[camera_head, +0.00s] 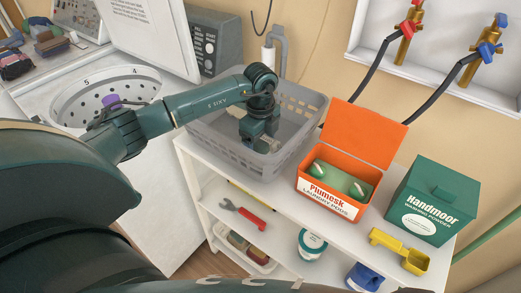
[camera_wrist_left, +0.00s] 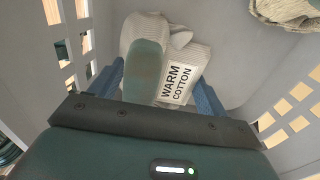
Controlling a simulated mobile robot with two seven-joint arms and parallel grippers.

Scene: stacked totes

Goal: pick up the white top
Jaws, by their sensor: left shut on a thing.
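My left gripper (camera_head: 258,138) reaches down into the grey laundry basket (camera_head: 291,146) on top of the white shelf. In the left wrist view its two blue fingers (camera_wrist_left: 160,88) are closed in on a cream-white knitted garment. This white top (camera_wrist_left: 195,58) carries a white label reading "WARM COTTON" and a green area lies beside the label. The garment is low between the basket walls; whether it is clear of the floor I cannot tell. In the head view the gripper and basket wall hide most of it. My right gripper is not in view.
Another beige knitted item (camera_wrist_left: 287,12) shows at the far right of the basket. To the basket's right stand an open orange box (camera_head: 333,188), a green powder box (camera_head: 433,201) and a yellow scoop (camera_head: 401,250). A washing machine (camera_head: 165,215) stands left, its white lid (camera_head: 150,30) raised.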

